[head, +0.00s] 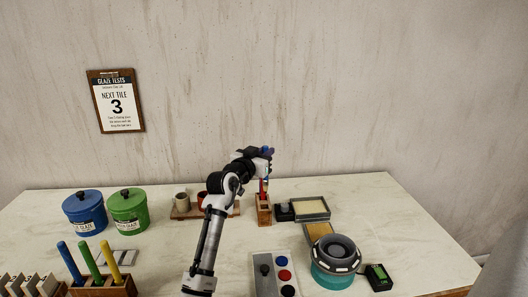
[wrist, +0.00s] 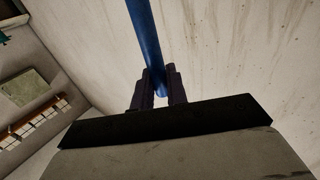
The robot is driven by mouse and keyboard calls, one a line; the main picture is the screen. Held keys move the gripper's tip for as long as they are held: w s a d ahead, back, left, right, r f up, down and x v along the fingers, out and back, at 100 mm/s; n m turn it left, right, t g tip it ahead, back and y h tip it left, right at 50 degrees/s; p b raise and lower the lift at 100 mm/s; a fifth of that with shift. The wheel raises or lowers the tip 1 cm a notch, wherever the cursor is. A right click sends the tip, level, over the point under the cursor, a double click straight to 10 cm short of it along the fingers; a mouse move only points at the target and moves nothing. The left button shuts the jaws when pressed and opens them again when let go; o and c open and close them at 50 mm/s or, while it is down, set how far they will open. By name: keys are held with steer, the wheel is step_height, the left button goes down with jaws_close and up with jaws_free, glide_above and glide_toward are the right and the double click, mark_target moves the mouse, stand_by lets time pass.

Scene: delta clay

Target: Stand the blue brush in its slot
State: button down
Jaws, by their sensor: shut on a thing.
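The blue brush shows in the wrist view as a long blue handle (wrist: 144,35) running up out of the picture. My gripper (wrist: 159,76) is shut on it, one dark finger on each side. In the head view my gripper (head: 265,158) is raised over the back middle of the table. Only a small blue-purple bit shows there, so the brush's tilt and bristles are hard to make out. A small wooden block (head: 263,212) stands below my gripper, with something red upright above it. Its slots are too small to tell.
Blue (head: 84,213) and green (head: 128,212) lidded pots stand at left. A wooden rack (head: 104,290) with blue, green and yellow handles is at front left. Cups stand left of the block, trays (head: 312,207) right. A grey-teal round device (head: 335,262) is at front right.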

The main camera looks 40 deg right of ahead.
steer(key=shift+f+b, duration=0.55)
steer(key=shift+f, duration=1.05)
step_height(320, 180, down, 4)
steer(key=b, duration=0.3)
steer(key=shift+r+b, duration=0.2)
steer(key=shift+b, duration=0.1)
steer(key=shift+a, duration=0.25)
